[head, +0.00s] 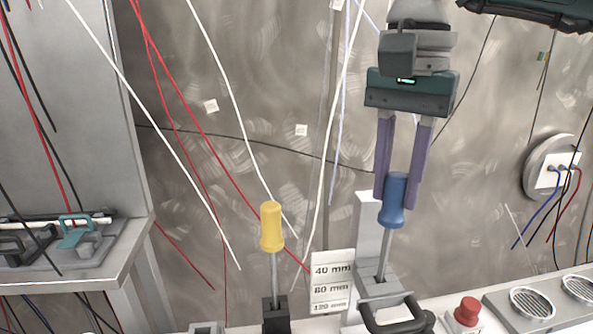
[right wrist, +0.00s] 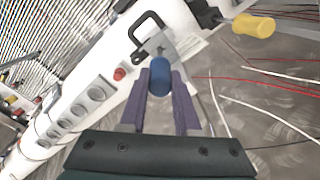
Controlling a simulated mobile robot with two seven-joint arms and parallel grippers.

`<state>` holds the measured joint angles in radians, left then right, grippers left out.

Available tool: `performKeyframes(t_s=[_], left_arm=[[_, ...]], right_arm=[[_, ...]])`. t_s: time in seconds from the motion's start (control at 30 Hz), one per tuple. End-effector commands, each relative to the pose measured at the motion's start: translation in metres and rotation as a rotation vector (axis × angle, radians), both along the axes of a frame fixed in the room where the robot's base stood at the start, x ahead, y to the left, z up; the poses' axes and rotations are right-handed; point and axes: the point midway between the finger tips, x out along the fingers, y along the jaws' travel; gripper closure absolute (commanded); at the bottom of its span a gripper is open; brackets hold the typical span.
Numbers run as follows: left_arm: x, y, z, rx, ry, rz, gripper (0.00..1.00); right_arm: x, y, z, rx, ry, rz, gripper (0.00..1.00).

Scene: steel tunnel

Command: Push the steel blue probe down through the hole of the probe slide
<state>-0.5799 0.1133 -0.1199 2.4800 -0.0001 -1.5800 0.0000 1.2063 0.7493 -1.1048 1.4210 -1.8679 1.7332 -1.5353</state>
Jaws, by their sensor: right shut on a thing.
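The steel blue probe (head: 395,200) stands nearly upright, with a blue handle on top and a thin metal shaft below. My right gripper (head: 405,190) comes down from above and is shut on the blue handle, with a purple finger on each side. The shaft runs down to the grey probe slide (head: 378,287), which has a dark loop handle at its front. The shaft's lower end is hidden at the slide, so I cannot tell how deep it sits. In the right wrist view the blue handle (right wrist: 160,77) lies between the fingertips. My left gripper is not in view.
A yellow-handled probe (head: 272,228) stands in a dark block to the left. A depth label (head: 332,283) sits between the two. A red button (head: 467,311) and round grilles (head: 532,303) lie to the right. Several loose wires hang before the steel wall.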

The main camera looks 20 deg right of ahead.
Motion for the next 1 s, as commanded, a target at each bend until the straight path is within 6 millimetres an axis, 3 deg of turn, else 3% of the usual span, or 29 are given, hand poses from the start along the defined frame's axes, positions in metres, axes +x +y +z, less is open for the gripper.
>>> performKeyframes(t_s=[1.0], left_arm=[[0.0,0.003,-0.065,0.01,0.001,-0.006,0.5]], right_arm=[[0.0,0.0,-0.071,0.0,0.0,0.0,1.0]])
